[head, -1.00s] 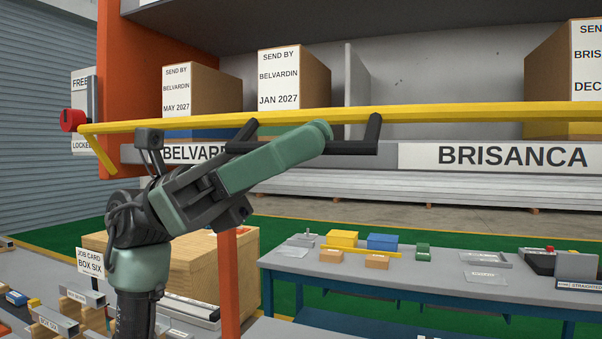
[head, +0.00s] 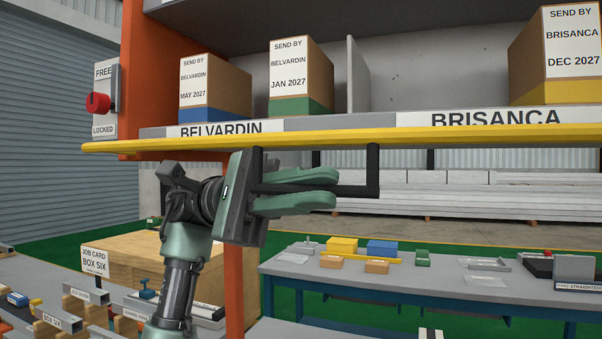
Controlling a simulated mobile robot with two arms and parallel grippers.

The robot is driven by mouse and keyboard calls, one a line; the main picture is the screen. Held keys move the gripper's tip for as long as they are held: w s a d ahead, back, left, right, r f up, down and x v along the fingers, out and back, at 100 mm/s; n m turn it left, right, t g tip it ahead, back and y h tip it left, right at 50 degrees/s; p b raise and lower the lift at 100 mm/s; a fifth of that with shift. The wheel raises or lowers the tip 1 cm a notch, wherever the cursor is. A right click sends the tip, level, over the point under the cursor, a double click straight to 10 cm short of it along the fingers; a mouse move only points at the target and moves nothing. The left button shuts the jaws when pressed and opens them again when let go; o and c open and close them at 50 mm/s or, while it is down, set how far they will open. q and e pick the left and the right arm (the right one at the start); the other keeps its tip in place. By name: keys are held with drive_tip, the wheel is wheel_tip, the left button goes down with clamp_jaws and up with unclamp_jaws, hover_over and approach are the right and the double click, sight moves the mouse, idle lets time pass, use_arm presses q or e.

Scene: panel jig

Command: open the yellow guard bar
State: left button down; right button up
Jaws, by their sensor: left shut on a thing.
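The yellow guard bar (head: 450,138) runs across the head view, along and just below the front edge of the shelf. A black handle (head: 373,170) hangs from the bar. My left gripper (head: 322,189) is shut on the handle, with its green fingers above and below the handle's lower rod. A red knob (head: 97,103) sits at a plate (head: 107,74) marked FREE at the top and LOCKED at the bottom, on the orange post at the left. I cannot tell which word the knob points to. My right gripper is not in view.
Cartons labelled BELVARDIN (head: 213,85) and BRISANCA (head: 555,55) stand on the shelf above the bar. A grey table (head: 440,281) with small parts stands below right. A wooden crate (head: 125,248) and a bench with jigs are lower left.

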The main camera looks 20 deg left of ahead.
use_arm(q)
drive_tip(key=shift+w+f, duration=0.3)
drive_tip(key=shift+f, duration=0.25)
drive_tip(key=shift+w+f+m+y+b, duration=0.3)
drive_tip(key=shift+f+m, duration=0.05)
drive_tip(key=shift+m, duration=0.45)
drive_tip(key=c, duration=1.5)
unclamp_jaws()
